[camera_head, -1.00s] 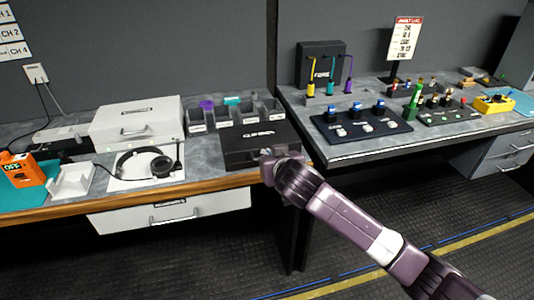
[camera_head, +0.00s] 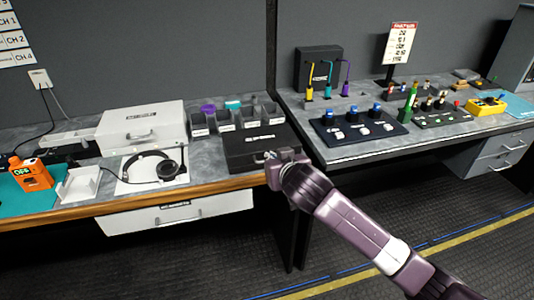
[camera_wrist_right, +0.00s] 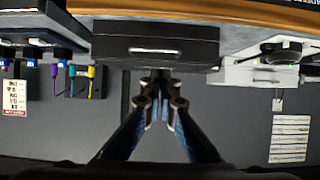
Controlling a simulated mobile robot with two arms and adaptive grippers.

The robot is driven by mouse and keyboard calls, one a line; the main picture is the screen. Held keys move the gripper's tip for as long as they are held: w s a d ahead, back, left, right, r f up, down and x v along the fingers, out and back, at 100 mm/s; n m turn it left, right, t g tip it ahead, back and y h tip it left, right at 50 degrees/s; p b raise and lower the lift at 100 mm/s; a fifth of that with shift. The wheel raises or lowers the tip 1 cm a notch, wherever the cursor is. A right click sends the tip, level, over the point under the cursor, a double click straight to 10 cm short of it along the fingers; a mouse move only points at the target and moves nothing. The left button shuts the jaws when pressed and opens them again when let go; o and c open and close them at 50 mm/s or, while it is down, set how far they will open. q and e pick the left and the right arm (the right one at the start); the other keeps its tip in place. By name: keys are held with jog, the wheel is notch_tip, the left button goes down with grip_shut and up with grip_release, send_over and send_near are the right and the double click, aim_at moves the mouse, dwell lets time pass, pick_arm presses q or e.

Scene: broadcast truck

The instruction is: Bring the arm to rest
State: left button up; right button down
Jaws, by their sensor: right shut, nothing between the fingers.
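My right arm comes in from the lower right of the head view. Its right gripper (camera_head: 270,158) is at the front of a black case (camera_head: 250,148) on the left bench. In the right wrist view, which looks upside down, the right gripper (camera_wrist_right: 160,78) is shut, with its fingertips together and nothing between them. The black case (camera_wrist_right: 155,45) shows just beyond the fingertips there. Whether the fingers touch the case I cannot tell. My left gripper is in neither view.
The left bench (camera_head: 60,213) has a wooden front edge and holds headphones (camera_head: 152,167), a white box (camera_head: 142,128) and an orange device (camera_head: 31,175). The right bench (camera_head: 350,153) holds a black panel (camera_head: 358,128). The floor in front (camera_head: 400,205) is clear.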

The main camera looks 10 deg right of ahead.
jog(key=s, duration=0.5)
jog(key=s+d+f+g, duration=0.1)
jog(key=d+f+g, duration=0.15)
jog(key=f, duration=1.05)
jog(key=d+f+g, duration=0.1)
jog(key=d+f, duration=0.2)
jog(key=f, duration=0.9)
jog(key=s+d+f+n+g, duration=0.1)
jog(key=s+f, duration=0.4)
jog(key=f, duration=0.4)
jog(key=s+d+f+g, duration=0.15)
jog(key=s+f, duration=0.25)
jog(key=f, duration=0.4)
jog(key=s+f+g, duration=0.2)
jog(key=s+f, duration=0.5)
jog(key=s, duration=0.7)
jog(key=s+f+g, duration=0.2)
jog(key=s+f, duration=0.6)
jog(key=s, duration=0.6)
jog(key=s+f+n+g, duration=0.1)
jog(key=s+f, duration=0.7)
jog(key=s, duration=0.6)
jog(key=shift+a+g+b, duration=0.15)
jog(key=shift+g+b, duration=0.25)
